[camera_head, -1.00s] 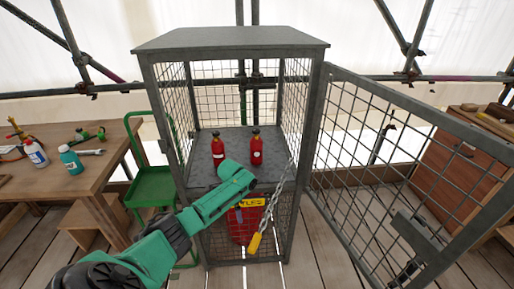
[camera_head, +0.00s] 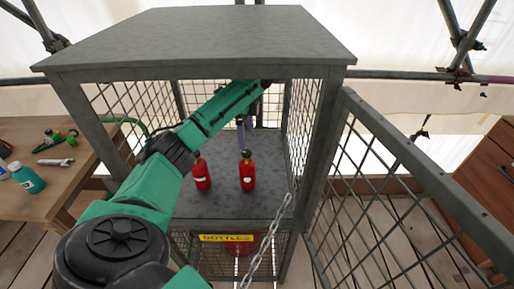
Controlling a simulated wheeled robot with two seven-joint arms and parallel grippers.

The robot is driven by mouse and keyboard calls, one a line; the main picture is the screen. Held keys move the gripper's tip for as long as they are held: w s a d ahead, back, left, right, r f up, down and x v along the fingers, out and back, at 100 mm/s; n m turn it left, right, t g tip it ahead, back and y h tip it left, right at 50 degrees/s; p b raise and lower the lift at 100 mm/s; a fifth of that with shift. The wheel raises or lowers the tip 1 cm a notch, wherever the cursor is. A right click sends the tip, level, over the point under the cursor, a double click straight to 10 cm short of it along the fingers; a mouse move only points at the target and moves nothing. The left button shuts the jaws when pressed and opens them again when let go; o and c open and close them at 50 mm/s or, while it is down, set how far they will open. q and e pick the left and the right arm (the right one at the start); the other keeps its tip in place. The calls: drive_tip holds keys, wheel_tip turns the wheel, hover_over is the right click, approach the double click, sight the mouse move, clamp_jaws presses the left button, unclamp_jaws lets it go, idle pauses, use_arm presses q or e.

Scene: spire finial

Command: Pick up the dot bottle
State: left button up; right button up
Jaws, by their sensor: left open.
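Two red bottles with dark caps stand upright on the cage shelf (camera_head: 230,205), a left one (camera_head: 202,176) and a right one (camera_head: 248,174). Each has a small pale label mark; I cannot tell which is the dot bottle. My left arm reaches in through the open front of the cage. My left gripper (camera_head: 246,121) is open, behind and above the right bottle, partly hidden under the cage roof and hard to make out. A slim purple-grey part shows there. Neither bottle is visibly held. My right gripper is out of view.
The cage roof (camera_head: 200,38) hangs low over my arm. The mesh door (camera_head: 400,190) stands open at right. A chain (camera_head: 266,243) hangs at the front.

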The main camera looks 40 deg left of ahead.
sight(246, 159)
use_arm(q)
drive_tip(key=f, duration=0.2)
drive_tip(key=s+f+p, duration=0.1)
drive_tip(key=f, duration=0.1)
drive_tip(key=f+p, duration=0.1)
drive_tip(key=f, duration=0.1)
drive_tip(key=shift+s+d, duration=0.25)
drive_tip(key=shift+s, duration=0.1)
drive_tip(key=f, duration=0.3)
drive_tip(key=f+p, duration=0.1)
drive_tip(key=f, duration=0.1)
drive_tip(key=shift+w, duration=0.4)
drive_tip(key=shift+s+f, duration=0.1)
drive_tip(key=shift+f, duration=0.05)
drive_tip(key=shift+s, duration=0.1)
drive_tip(key=shift+c, duration=0.9)
clamp_jaws()
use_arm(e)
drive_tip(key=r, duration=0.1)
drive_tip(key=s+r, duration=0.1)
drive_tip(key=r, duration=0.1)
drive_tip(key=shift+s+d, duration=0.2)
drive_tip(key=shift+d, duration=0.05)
